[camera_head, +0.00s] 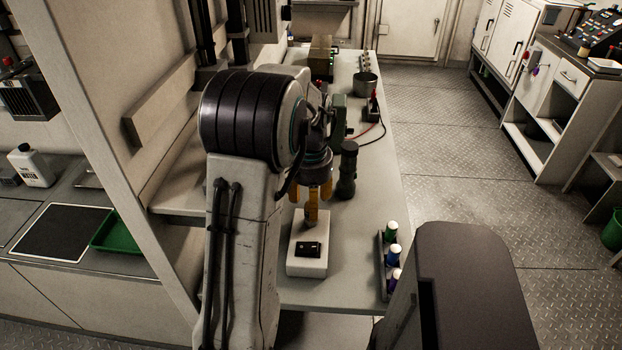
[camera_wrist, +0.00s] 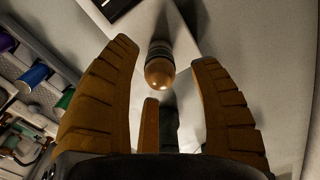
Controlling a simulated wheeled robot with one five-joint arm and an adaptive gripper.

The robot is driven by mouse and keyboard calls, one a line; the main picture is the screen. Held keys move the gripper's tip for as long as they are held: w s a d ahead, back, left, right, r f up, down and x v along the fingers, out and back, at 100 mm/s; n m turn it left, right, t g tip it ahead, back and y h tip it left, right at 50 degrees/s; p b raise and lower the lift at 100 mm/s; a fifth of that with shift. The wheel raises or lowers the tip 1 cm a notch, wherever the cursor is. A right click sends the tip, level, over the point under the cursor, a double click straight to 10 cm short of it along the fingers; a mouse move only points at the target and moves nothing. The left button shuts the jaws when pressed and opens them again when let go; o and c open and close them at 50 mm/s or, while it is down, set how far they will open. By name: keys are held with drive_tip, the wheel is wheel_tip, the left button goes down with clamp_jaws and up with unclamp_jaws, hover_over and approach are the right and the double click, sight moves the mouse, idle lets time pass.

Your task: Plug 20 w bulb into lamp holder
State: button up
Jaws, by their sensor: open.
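A bulb with an amber dome (camera_wrist: 159,72) shows in the wrist view, with a dark ribbed collar (camera_wrist: 159,50) behind it. It appears to stand on the white block of the lamp holder (camera_head: 307,267), which bears a black rectangular part (camera_head: 308,249) on its near end. My gripper (camera_head: 312,205) has orange fingers and points down over the far end of this block. In the wrist view, my gripper (camera_wrist: 165,85) is open, with fingers on both sides of the bulb and a visible gap to each. In the head view my gripper hides the bulb. No wattage marking is legible.
A rack (camera_head: 380,265) with green, blue and purple capped items stands at the bench's right edge. A dark cylinder (camera_head: 347,170) stands close to the right of my gripper. A metal pot (camera_head: 365,84) and a box (camera_head: 321,58) stand farther back. The bench (camera_head: 345,275) is clear between block and rack.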

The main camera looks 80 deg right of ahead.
wheel_tip(320, 180, up, 9)
drive_tip(key=shift+f, duration=0.1)
idle(0.3)
idle(0.8)
